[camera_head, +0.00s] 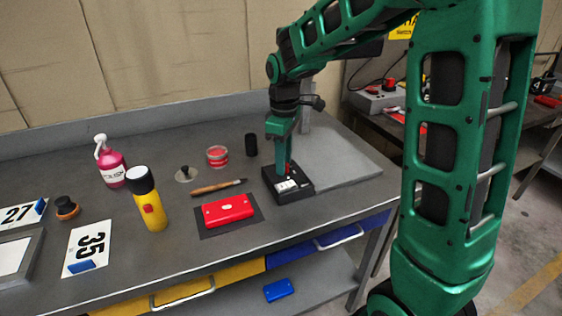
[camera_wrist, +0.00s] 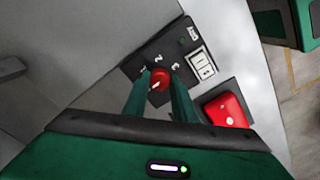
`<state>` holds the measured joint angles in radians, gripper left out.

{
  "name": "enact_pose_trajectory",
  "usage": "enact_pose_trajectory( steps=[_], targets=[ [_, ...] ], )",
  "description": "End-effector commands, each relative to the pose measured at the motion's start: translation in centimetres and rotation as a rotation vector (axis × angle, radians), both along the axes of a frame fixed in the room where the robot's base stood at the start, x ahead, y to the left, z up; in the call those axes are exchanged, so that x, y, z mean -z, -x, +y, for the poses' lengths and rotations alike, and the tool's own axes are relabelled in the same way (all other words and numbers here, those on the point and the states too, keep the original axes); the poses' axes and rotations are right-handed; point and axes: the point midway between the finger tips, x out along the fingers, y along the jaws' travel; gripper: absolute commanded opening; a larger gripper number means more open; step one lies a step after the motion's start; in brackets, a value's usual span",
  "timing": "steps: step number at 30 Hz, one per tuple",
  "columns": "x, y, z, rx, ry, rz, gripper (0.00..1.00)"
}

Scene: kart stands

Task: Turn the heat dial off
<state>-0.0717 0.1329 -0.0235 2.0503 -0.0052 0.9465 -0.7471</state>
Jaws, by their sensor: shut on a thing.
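The heat dial is a red knob (camera_wrist: 160,80) on a black control box (camera_head: 293,190) on the bench. In the wrist view the box face shows printed marks around the knob and a white rocker switch (camera_wrist: 202,64) beside it. My gripper (camera_wrist: 160,88) is over the box, with one green finger on each side of the red knob, shut on it. In the head view my gripper (camera_head: 284,168) points down onto the box and hides most of the knob. I cannot tell the exact setting of the dial.
A black cylinder (camera_head: 251,145) and a red tin (camera_head: 217,156) stand behind. A yellow flashlight (camera_head: 148,200) stands further left.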

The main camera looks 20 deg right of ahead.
Motion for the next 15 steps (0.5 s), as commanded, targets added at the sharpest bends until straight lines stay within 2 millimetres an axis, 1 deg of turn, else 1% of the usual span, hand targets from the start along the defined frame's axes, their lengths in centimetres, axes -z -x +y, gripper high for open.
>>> enact_pose_trajectory(
  steps=[8,9,10,11,15],
  targets=[
    [-0.10,-0.14,-0.23,0.005,0.001,-0.004,0.02],
    [-0.11,-0.15,-0.24,0.006,0.001,-0.004,0.32],
    [-0.10,-0.14,-0.23,0.005,0.001,-0.004,0.39],
    [-0.09,-0.12,-0.22,0.005,0.001,-0.004,0.43],
    [-0.06,-0.09,-0.14,0.004,0.001,-0.003,0.43]
  ],
)
